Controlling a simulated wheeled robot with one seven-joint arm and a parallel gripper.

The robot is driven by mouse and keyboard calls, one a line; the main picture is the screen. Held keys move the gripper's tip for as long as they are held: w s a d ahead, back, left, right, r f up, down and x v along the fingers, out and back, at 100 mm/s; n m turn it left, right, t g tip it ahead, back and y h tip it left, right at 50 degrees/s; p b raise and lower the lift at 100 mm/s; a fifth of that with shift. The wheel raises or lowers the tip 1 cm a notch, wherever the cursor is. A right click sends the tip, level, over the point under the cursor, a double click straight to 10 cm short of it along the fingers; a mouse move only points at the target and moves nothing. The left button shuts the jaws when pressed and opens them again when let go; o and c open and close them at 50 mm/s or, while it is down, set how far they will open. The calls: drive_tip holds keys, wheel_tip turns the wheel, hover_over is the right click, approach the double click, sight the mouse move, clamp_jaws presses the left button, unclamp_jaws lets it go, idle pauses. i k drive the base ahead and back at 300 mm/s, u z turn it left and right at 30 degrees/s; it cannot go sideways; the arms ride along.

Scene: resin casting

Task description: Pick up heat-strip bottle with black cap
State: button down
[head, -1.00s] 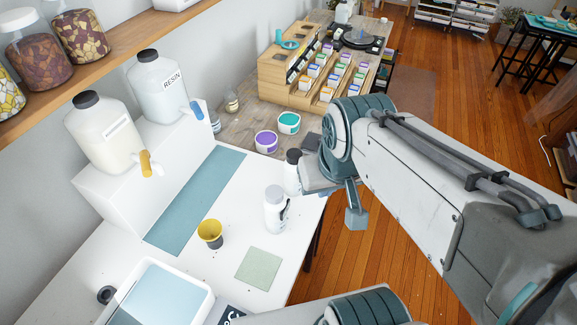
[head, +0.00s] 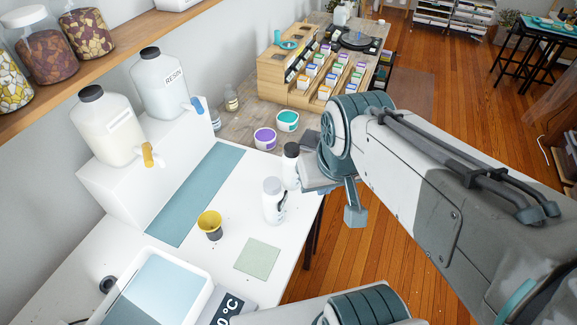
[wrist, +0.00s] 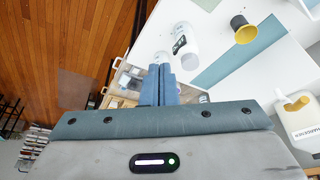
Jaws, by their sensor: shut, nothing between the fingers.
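A white bottle with a black cap (head: 291,168) stands upright near the right edge of the white table. Just in front of it stands a white bottle with a pale cap (head: 273,202) and a dark strip on its side; it also shows in the wrist view (wrist: 184,40). My gripper (wrist: 159,72) is shut and empty.
A yellow-rimmed dark cup (head: 209,224), a green square mat (head: 257,257) and a long teal mat (head: 196,194) lie on the table. Purple and teal tubs (head: 265,138) and a wooden rack (head: 290,85) are behind.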

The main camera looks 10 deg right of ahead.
sight(291, 150)
drive_tip(key=u, duration=0.05)
drive_tip(key=k, duration=0.5)
drive_tip(key=z, duration=1.5)
drive_tip(key=i, duration=1.5)
drive_tip(key=u, duration=3.2)
